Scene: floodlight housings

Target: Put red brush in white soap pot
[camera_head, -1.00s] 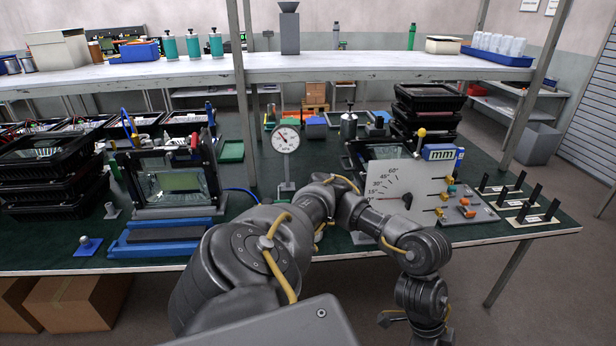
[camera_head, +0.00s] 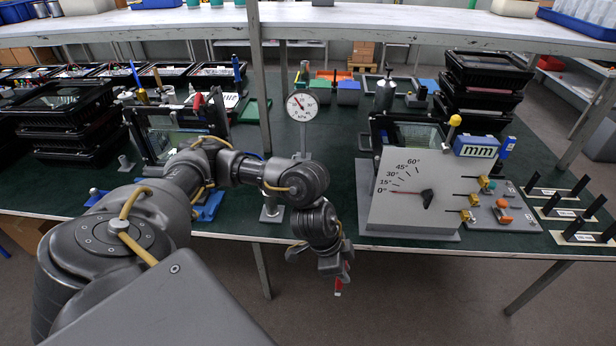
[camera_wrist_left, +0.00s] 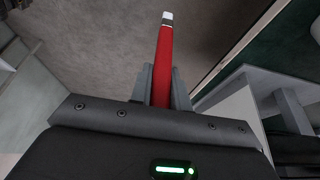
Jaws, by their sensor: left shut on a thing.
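My left gripper (camera_head: 342,270) hangs in front of the table's front edge, over the floor, pointing down. It is shut on the red brush (camera_head: 339,286), whose end sticks out below the fingers. In the left wrist view the red brush (camera_wrist_left: 163,60) stands out from between the two grey fingers of the left gripper (camera_wrist_left: 160,88), with a white tip at its far end. I cannot make out a white soap pot for certain in either view. My right gripper is not in view.
A grey angle-gauge panel (camera_head: 405,196) stands right of the gripper at the table's front. A dial gauge (camera_head: 301,106) on a post stands behind the arm. Black trays (camera_head: 484,90) are stacked at the back right. A shelf post (camera_head: 259,85) rises from the table.

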